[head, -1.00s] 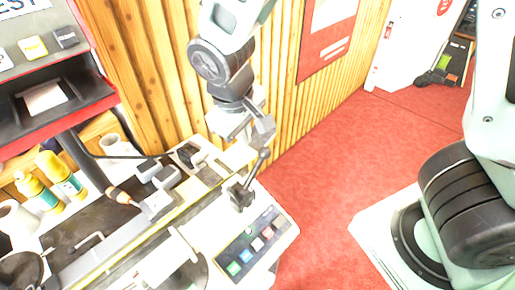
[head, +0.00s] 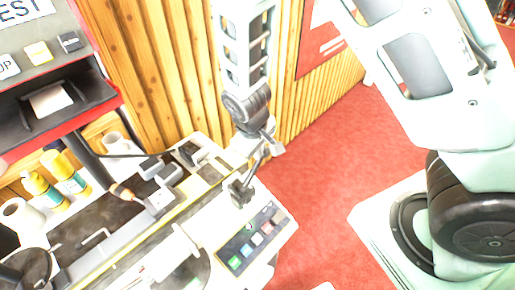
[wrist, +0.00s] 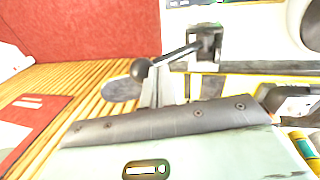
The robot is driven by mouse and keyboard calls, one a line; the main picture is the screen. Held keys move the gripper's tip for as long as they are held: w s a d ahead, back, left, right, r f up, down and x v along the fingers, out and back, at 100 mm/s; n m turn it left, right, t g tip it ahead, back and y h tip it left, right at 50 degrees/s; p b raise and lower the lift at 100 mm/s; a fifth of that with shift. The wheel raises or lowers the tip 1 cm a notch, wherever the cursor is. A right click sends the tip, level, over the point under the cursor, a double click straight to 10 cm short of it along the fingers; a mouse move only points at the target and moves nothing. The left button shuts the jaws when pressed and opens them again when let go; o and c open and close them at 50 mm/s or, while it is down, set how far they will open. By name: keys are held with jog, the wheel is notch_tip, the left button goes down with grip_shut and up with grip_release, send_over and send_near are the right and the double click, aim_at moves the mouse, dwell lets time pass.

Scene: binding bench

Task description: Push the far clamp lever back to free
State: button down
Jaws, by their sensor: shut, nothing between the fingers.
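The clamp lever by my gripper is a thin dark rod (wrist: 178,54) with a round black knob (wrist: 141,69). It rises at a tilt from a dark pivot block (head: 240,191) at the bench's right part; the block also shows in the wrist view (wrist: 205,44). My gripper (head: 270,146) is shut and empty, at the knob end of the lever. In the wrist view, its pale fingertips (wrist: 158,88) are right beside the knob and below the rod. I cannot tell whether they touch. In the head view, the gripper partly hides the knob.
The slatted wooden wall (head: 165,70) stands behind. Red floor (head: 330,170) is clear on the right.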

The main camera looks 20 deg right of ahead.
aim_at(265, 150)
jog(key=d+f+b, duration=0.1)
jog(key=w+d, duration=0.1)
jog(key=shift+d+f+b, duration=0.35)
jog(key=shift+f+b, duration=0.05)
jog(key=shift+r, duration=0.1)
jog(key=shift+r, duration=0.1)
